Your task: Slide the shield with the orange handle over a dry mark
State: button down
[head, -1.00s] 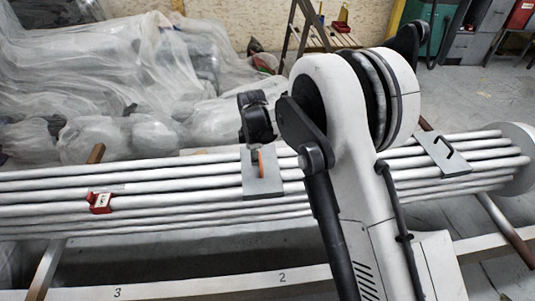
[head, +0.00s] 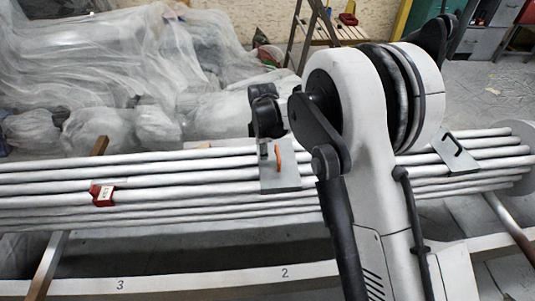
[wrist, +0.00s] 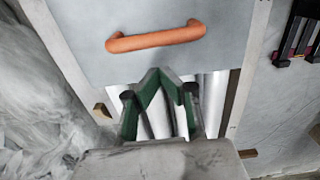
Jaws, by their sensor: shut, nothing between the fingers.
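The grey shield (head: 288,183) with the orange handle (head: 278,157) sits across the bundle of white tubes, left of my arm. In the wrist view the shield (wrist: 225,60) fills the upper part, and its orange handle (wrist: 156,37) runs nearly level across it. My gripper (head: 264,152) is just left of the handle. In the wrist view its green fingers (wrist: 153,76) are shut and empty, apart from the handle, near the shield's edge. A red tag (head: 103,194) with a pale label sits on the tubes at left; its text is too small to read.
A second grey shield with a black handle (head: 457,148) sits further right on the tubes. A beam (head: 205,281) numbered 2 and 3 runs in front. Plastic-wrapped items (head: 170,75) lie behind. The tubes between tag and shield are clear.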

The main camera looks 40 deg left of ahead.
notch_tip(320, 180, up, 10)
jog(key=p, duration=0.3)
jog(key=shift+s+a, duration=0.4)
jog(key=w+d+r+m+t+y+p, duration=0.15)
jog(key=d+r+m, duration=0.45)
jog(key=d+r, duration=0.85)
jog(key=w+d+r+m+t+p, duration=0.1)
jog(key=w+d+r+m+p, duration=0.3)
jog(key=d+r, duration=1)
jog(key=s+d+r+m+t, duration=0.1)
jog(key=s+d+m, duration=0.2)
jog(key=d, duration=0.3)
jog(key=s+d+r+m+p, duration=0.1)
jog(key=s+d+m, duration=0.15)
jog(key=d, duration=0.35)
jog(key=s+d+r+m+t, duration=0.1)
jog(key=s+d+m, duration=0.15)
jog(key=d, duration=0.35)
jog(key=s+d+f+m+t+h+p, duration=0.1)
jog(key=s+d+m+t+p, duration=0.1)
jog(key=s+d+m, duration=0.6)
jog(key=s+d+p, duration=0.1)
jog(key=s+d, duration=0.4)
jog(key=d, duration=0.1)
jog(key=shift+t, duration=0.35)
jog(key=shift+h, duration=0.25)
